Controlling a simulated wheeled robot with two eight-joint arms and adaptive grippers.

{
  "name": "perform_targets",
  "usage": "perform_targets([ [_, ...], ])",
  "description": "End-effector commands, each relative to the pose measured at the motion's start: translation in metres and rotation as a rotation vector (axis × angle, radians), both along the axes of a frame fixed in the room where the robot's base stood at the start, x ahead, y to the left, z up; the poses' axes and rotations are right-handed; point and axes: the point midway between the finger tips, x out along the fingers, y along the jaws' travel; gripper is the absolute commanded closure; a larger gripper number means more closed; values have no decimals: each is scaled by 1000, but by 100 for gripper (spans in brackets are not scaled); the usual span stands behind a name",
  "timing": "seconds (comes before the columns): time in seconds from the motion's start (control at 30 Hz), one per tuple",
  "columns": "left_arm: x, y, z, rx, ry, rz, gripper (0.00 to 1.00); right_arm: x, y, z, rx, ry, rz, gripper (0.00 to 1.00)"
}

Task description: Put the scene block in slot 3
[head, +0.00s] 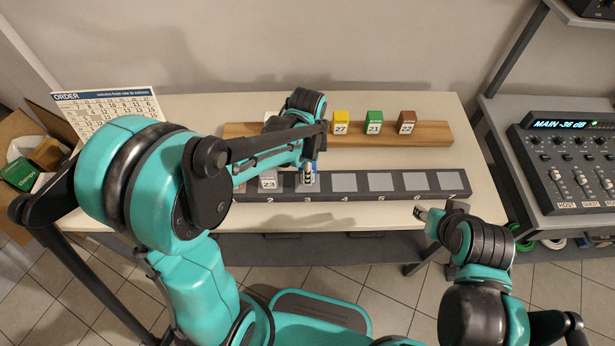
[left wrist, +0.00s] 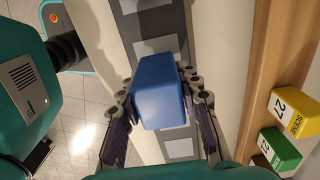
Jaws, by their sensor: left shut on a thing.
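A blue block (left wrist: 160,92) is between the fingers of my left gripper (left wrist: 163,110) in the left wrist view, its label face not visible. In the head view my left gripper (head: 308,176) is shut on it at slot 3 of the dark numbered rack (head: 385,196). I cannot tell whether the block touches the slot.
A wooden shelf (head: 432,132) behind the rack holds a yellow block 27 (head: 341,122), a green block 21 (head: 374,122) and a brown block 22 (head: 406,122). An order calendar (head: 105,106) stands at left. Slots 4 to 7 are empty. A mixer (head: 572,165) is at right.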

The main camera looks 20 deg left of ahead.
Motion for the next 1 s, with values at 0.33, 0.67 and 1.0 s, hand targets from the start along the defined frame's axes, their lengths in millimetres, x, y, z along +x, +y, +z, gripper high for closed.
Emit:
perform_targets([
  [0.33,0,0,-28,0,0,0,97,0,0,-12,0,0,0,60],
  [0.67,0,0,-31,0,0,0,46,0,0,-14,0,0,0,60],
  [1.0,0,0,-27,0,0,0,46,0,0,-11,0,0,0,60],
])
